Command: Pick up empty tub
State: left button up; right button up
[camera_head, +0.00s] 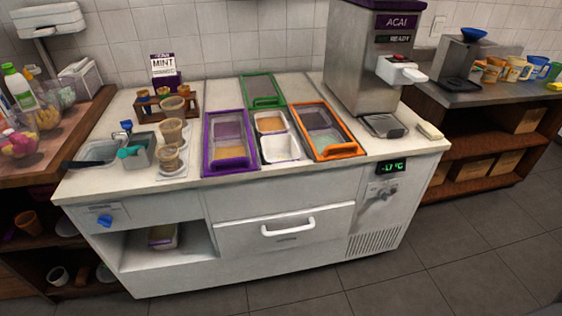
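A white tub (280,149) that looks empty sits sunk in the front middle well of the counter. A tub with tan-orange contents (270,123) sits right behind it. A purple-framed clear lid (207,160) covers tubs on the left. An orange-framed clear lid (347,153) covers tubs on the right. A green-framed lid (262,91) lies behind the middle tubs. A closed tub with pale yellowish contents (163,237) stands on the open shelf below the counter. Neither of my grippers is in view.
The white counter (405,148) holds an acai machine (368,60) at the right and several cups (172,131) at the left. A steel container (138,152) stands near the left edge. A drawer handle (288,228) sticks out in front. Floor in front is clear.

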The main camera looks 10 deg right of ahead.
aim_at(281, 149)
jog(key=i+l, duration=0.15)
jog(key=l, duration=0.2)
jog(key=i+l+u, duration=0.1)
jog(key=l, duration=0.3)
jog(key=i+l, duration=0.4)
jog(key=l, duration=0.35)
jog(key=i+l+u, duration=0.1)
jog(key=l, duration=0.25)
jog(key=i+l, duration=0.2)
jog(key=l, duration=0.2)
jog(key=i+l, duration=0.15)
jog(key=l, duration=0.25)
jog(key=u, duration=0.05)
